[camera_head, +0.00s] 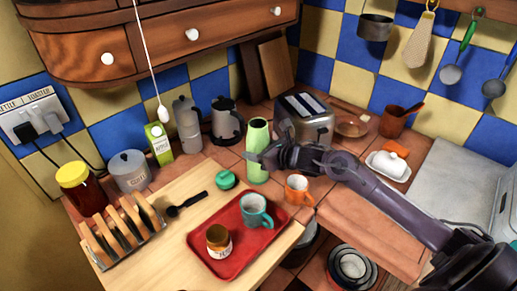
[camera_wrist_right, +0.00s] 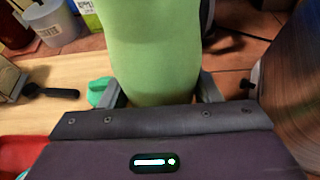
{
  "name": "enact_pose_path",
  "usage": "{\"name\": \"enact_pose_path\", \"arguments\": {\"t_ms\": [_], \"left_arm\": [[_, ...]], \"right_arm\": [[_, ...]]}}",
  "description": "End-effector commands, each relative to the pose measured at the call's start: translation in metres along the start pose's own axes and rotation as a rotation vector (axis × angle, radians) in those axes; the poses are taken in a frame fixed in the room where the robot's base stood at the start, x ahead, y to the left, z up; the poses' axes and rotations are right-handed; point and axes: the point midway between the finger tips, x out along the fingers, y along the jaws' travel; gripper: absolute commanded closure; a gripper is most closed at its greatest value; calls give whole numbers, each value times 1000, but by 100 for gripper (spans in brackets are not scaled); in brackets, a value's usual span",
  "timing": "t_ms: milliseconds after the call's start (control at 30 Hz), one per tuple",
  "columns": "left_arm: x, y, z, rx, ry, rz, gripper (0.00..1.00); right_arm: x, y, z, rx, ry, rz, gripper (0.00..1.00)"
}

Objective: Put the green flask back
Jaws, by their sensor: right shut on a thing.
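The green flask (camera_head: 257,137) is upright between the toaster and the chopping board, without a lid on top. It fills the upper middle of the right wrist view (camera_wrist_right: 155,50). My right gripper (camera_head: 258,160) reaches in from the right and is shut on the flask's body, with a finger on each side in the wrist view. I cannot tell whether the flask's base touches the counter. My left gripper is not in view.
The toaster (camera_head: 304,121) stands just behind right and an orange mug (camera_head: 298,190) at front right. The black kettle (camera_head: 226,122) and moka pot (camera_head: 187,124) are behind left. A red tray (camera_head: 212,265) with a teal mug (camera_head: 256,211) and jar (camera_head: 218,241) lies in front.

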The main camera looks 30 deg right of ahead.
Motion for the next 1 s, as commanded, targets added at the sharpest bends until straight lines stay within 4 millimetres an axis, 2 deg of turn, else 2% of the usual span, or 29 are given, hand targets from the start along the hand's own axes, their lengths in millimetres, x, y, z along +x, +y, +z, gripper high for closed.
{"name": "enact_pose_path", "arguments": {"t_ms": [200, 233, 367, 767, 1000], "left_arm": [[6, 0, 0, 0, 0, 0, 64], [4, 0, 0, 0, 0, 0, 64], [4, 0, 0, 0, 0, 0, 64], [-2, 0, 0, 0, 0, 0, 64], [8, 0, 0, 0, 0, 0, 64]], "right_arm": [[1, 0, -2, -2, -4, 0, 81], [1, 0, -2, -1, 0, 0, 39], [1, 0, -2, 0, 0, 0, 22], [-2, 0, 2, 1, 1, 0, 21], [-36, 0, -4, -4, 7, 1, 21]]}}
